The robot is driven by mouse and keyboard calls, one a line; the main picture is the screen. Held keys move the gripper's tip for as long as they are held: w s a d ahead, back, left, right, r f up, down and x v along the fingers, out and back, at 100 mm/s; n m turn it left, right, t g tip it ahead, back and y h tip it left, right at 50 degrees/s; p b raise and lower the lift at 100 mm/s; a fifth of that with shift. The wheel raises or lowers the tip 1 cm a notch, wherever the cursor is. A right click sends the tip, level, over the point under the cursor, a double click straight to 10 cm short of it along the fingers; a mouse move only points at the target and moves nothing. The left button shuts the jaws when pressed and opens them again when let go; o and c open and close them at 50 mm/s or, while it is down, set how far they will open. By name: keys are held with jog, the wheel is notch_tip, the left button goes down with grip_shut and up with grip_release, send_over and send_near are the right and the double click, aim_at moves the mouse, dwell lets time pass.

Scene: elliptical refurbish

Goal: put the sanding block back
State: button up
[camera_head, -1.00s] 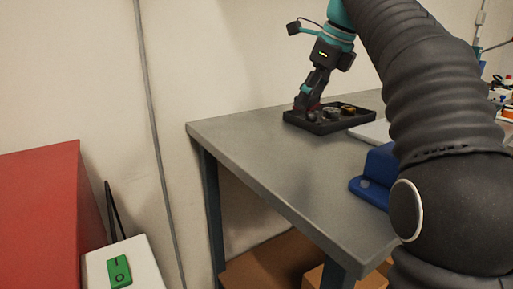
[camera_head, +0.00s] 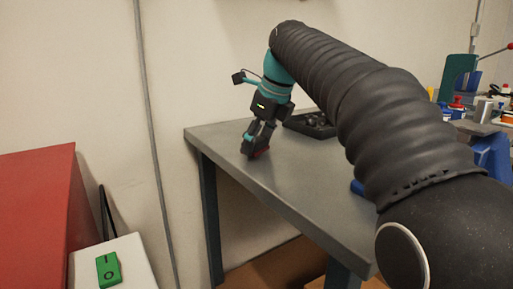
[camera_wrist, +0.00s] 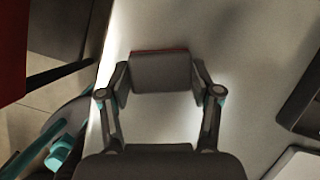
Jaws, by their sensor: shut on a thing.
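My gripper (camera_head: 254,151) is over the left part of the grey table (camera_head: 230,140), shut on a small block with red showing, taken to be the sanding block (camera_head: 264,152). In the head view the block is low, at or just above the tabletop; I cannot tell whether it touches.
A blue object (camera_head: 357,187) is mostly hidden behind my arm. The table's left and front edges are near my gripper. A red surface (camera_head: 35,210) and a green switch (camera_head: 109,270) are at the left.

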jog(key=shift+f, duration=0.3)
jog(key=shift+f, duration=0.1)
jog(key=o, duration=1.3)
jog(key=p+v, duration=0.3)
jog(key=v, duration=0.9)
